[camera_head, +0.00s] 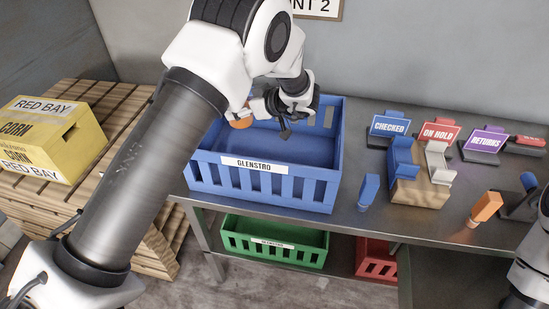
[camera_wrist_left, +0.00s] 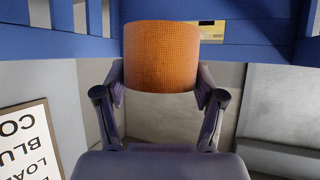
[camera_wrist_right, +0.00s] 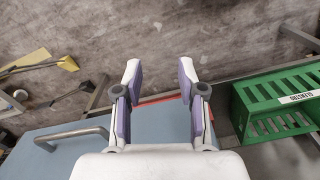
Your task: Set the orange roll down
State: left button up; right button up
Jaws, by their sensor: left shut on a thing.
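The orange roll (camera_wrist_left: 161,55) is held between the two fingertips of my left gripper (camera_wrist_left: 161,85) in the left wrist view, with blue crate bars around it. In the head view the roll (camera_head: 240,120), partly hidden by the gripper, is over the left part of the blue crate labelled GLENSTRO (camera_head: 265,182). I cannot tell whether it touches the crate. The crate floor shows bare where visible. My right gripper (camera_wrist_right: 160,85) is open and empty in the right wrist view, away from the roll.
The crate stands on a grey metal table (camera_head: 345,205). To its right are signs CHECKED (camera_head: 390,126), ON HOLD (camera_head: 440,131) and RETURNS (camera_head: 486,141), a holder of cards (camera_head: 420,190) and an orange object (camera_head: 486,207). A green crate (camera_head: 275,240) sits below. A yellow box (camera_head: 50,135) rests on pallets.

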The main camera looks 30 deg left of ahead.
aim_at(245, 120)
pick_arm(q)
jog(key=f, duration=0.1)
jog(key=s+f+b, duration=0.1)
jog(key=shift+s+f, duration=0.2)
jog(key=shift+f, duration=0.1)
jog(key=shift+s+f, duration=0.15)
jog(key=shift+f, duration=0.15)
jog(key=f+p, duration=0.1)
jog(key=f, duration=0.8)
jog(key=shift+w, duration=0.2)
jog(key=shift+f, duration=0.45)
jog(key=shift+w+f, duration=0.15)
pick_arm(e)
jog(key=shift+s+f, duration=0.15)
jog(key=shift+s, duration=0.2)
pick_arm(q)
jog(key=o, duration=1.2)
